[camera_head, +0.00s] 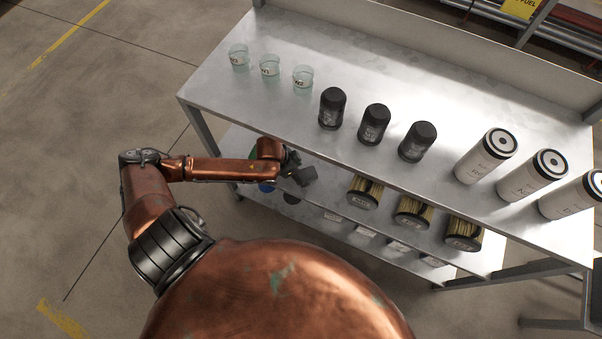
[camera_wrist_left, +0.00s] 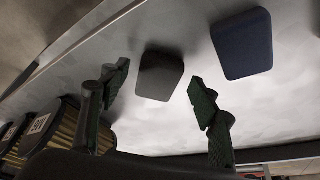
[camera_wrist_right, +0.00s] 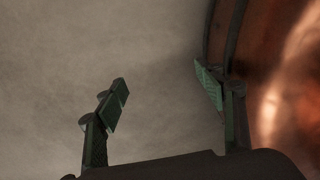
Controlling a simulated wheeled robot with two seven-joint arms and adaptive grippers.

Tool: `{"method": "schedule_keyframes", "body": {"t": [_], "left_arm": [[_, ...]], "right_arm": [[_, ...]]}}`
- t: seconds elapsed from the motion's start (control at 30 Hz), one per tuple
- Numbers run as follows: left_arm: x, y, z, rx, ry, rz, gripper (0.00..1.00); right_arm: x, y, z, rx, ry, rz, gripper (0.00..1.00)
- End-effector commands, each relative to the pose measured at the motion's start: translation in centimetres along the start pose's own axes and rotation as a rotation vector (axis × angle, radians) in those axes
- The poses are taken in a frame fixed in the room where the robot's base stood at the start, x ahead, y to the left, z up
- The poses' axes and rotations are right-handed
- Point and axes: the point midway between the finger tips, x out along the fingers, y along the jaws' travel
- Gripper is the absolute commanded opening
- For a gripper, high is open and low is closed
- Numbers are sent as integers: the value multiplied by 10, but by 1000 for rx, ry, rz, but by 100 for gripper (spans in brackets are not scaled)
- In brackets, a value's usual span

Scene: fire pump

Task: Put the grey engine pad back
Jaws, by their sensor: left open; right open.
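The grey engine pad (camera_wrist_left: 158,76) shows in the left wrist view as a dark rounded block on a pale metal shelf surface. My left gripper (camera_head: 298,174) reaches under the table top toward the lower shelf. Its open fingers (camera_wrist_left: 158,84) stand on either side of the grey pad in the left wrist picture. I cannot tell how far the pad is from the fingertips. In the head view the grey pad cannot be made out clearly. My right gripper (camera_wrist_right: 165,90) is open and empty above bare floor, beside my copper-coloured body.
A blue pad (camera_wrist_left: 242,45) lies right of the grey one. Yellow pleated filters (camera_head: 365,190) stand on the lower shelf. The table top (camera_head: 230,105) overhangs it, carrying glass cups (camera_head: 270,66), black filters (camera_head: 374,125) and white canisters (camera_head: 487,156). Floor left of the table is clear.

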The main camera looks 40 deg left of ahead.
Motion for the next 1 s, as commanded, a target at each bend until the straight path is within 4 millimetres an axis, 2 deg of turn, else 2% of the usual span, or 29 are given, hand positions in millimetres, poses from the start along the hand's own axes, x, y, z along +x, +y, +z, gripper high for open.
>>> {"method": "schedule_keyframes", "body": {"t": [0.03, 0.13, 0.2, 0.4, 0.6, 0.8, 1.0], "left_arm": [[-10, -1, -1, 2, 1, -2, 56], [-27, 0, -2, 3, 2, -3, 56], [-32, 0, 20, -1, -5, -1, 56], [-50, 1, 64, -1, -4, -1, 56], [-62, 2, 95, 0, -1, -1, 56], [-67, 2, 108, 1, 1, -1, 56], [-67, 2, 110, 1, 1, -1, 56]], "right_arm": [[-2, 1, 12, -3, -10, 1, 64], [-4, 2, 29, -10, -12, 2, 64], [-10, 2, 20, -9, 0, 2, 64], [-24, 2, 14, -8, 11, 3, 64], [-32, 3, 10, -7, 18, 4, 64], [-35, 3, 9, -7, 21, 4, 64], [-35, 3, 9, -7, 21, 4, 64]]}}
